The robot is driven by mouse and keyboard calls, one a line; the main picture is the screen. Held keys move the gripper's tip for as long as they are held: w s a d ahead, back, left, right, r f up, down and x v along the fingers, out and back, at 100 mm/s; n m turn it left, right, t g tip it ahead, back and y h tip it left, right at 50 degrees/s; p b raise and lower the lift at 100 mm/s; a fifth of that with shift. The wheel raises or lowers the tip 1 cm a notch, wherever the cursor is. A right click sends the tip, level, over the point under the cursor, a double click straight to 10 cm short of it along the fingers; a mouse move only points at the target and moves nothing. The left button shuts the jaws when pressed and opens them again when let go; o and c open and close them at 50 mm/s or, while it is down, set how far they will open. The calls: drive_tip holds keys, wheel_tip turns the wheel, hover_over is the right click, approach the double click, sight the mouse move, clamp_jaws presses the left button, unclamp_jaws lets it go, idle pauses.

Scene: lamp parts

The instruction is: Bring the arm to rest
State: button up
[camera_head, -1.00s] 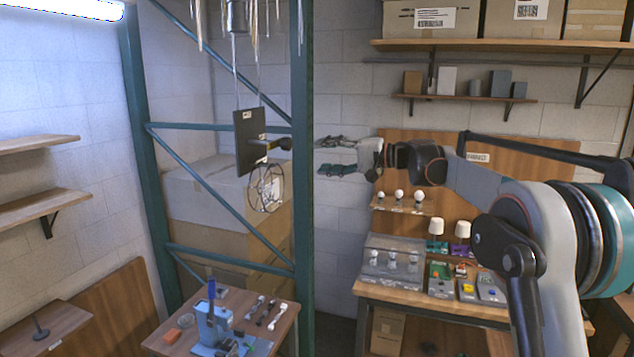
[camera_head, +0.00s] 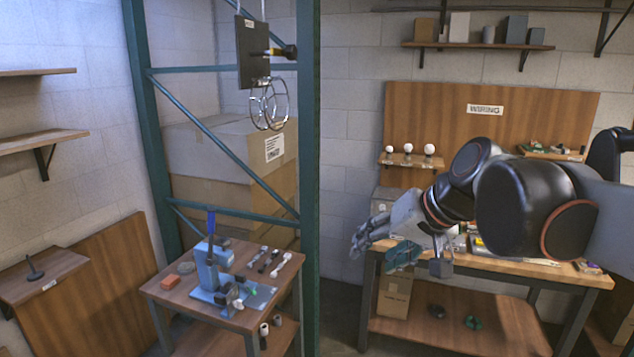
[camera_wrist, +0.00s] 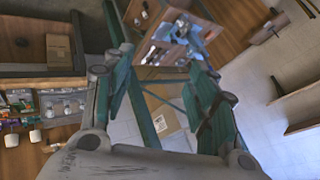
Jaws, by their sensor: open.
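My gripper (camera_head: 386,243) is at the right of the head view, in front of the wiring bench (camera_head: 462,258). Its fingers point left and a little downward. In the wrist view the two fingers (camera_wrist: 165,92) stand well apart with nothing between them, so it is open and empty. My arm hides much of the bench top and the things on it.
A teal rack post (camera_head: 309,180) stands left of my gripper. A small table (camera_head: 170,285) at lower left holds a blue press (camera_head: 208,268) and small parts. A wire lamp cage (camera_head: 269,105) hangs above. Bulbs (camera_head: 407,150) stand on a shelf behind my arm.

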drive_tip(key=s+d+f+h+b, duration=0.2)
drive_tip(key=s+d+f+b, duration=0.2)
drive_tip(key=s+f, duration=0.4)
drive_tip(key=s+d+f+n+t+h+b, duration=0.1)
drive_tip(key=s+d+f+h+b, duration=0.2)
drive_tip(key=s+f, duration=0.5)
wheel_tip(320, 180, down, 8)
drive_tip(key=d+b, duration=0.1)
drive_tip(key=b, duration=0.1)
drive_tip(key=shift+s+d+b, duration=0.35)
drive_tip(key=shift+d, duration=0.05)
